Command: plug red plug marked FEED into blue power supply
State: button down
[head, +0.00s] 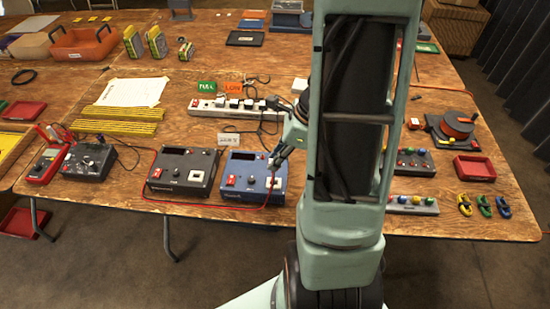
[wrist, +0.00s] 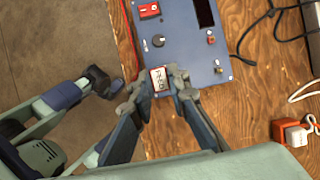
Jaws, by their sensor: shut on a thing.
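The blue power supply (head: 250,168) stands near the table's front edge, beside the black supply. It also shows in the wrist view (wrist: 185,40), with a red switch, a knob and a dark display. My gripper (wrist: 160,84) is shut on the red plug (wrist: 159,79), whose white label has small dark lettering. The plug is over the front right corner of the blue panel, where its white socket (head: 274,183) shows in the head view. The plug hides the socket in the wrist view. I cannot tell whether it touches or enters the socket.
A red cable (head: 215,206) runs along the table's front edge past the black supply (head: 182,172). A power strip (head: 235,108) with plugs and dark cables lies behind. A red-and-white plug (wrist: 291,131) lies to the right of the blue supply. Coloured-button boxes (head: 412,163) stand farther right.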

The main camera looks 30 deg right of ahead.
jog(key=shift+f+b, duration=2.7)
jog(key=shift+f, duration=0.3)
jog(key=shift+f+b, duration=0.4)
jog(key=shift+f, duration=0.3)
dwell(0.5)
jog(key=c, duration=1.8)
grip_release()
jog(key=shift+o, duration=0.4)
jog(key=shift+o, duration=1.3)
jog(key=shift+r, duration=0.1)
jog(key=shift+r+p, duration=3.45)
jog(key=shift+r, duration=0.25)
